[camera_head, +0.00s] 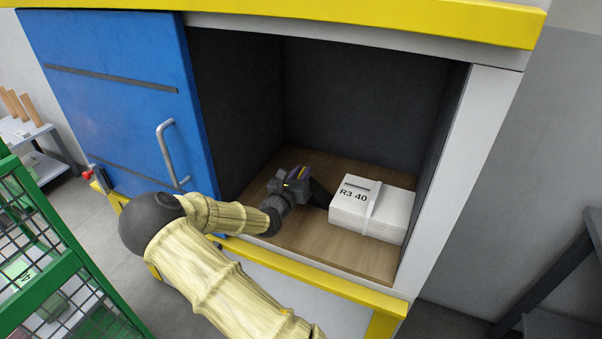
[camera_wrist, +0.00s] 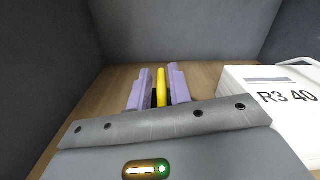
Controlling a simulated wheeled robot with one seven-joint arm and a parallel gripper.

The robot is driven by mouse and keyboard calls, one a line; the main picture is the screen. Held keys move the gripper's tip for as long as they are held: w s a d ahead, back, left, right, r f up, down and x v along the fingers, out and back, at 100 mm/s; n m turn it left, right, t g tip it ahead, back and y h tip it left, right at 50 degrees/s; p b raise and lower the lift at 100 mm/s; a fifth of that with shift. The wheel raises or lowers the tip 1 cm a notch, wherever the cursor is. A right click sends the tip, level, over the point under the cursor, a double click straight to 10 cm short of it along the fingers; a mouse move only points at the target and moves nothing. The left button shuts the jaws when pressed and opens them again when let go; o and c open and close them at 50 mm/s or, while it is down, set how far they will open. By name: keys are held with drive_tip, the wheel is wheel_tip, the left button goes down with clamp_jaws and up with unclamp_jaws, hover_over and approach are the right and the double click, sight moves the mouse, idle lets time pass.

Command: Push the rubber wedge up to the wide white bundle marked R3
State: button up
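The wide white bundle marked R3 40 (camera_head: 385,213) lies on the wooden floor at the compartment's right, with a pale strap around it. It also shows at the right of the wrist view (camera_wrist: 282,112). My gripper (camera_head: 297,173) is inside the compartment, left of the bundle and apart from it. Its purple fingers (camera_wrist: 160,88) have a narrow yellow bar with dark sides between them; I cannot tell whether they grip it. This bar may be the rubber wedge, but its shape is mostly hidden. A dark patch lies between my gripper and the bundle; whether it is wedge or shadow is unclear.
Dark walls close in the compartment (camera_head: 365,100) at the back and sides. A blue sliding door (camera_head: 115,90) with a grey handle covers the left side. A yellow rail (camera_head: 320,280) runs along the front edge. Bare wooden floor (camera_wrist: 207,78) lies beyond my fingers.

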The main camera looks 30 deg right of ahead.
drive_tip(key=shift+o, duration=1.4)
drive_tip(key=shift+a, duration=0.1)
drive_tip(key=p+v, duration=0.1)
drive_tip(key=v, duration=1.6)
drive_tip(key=shift+s+p, duration=0.2)
drive_tip(key=shift+p, duration=0.1)
drive_tip(key=shift+a, duration=0.15)
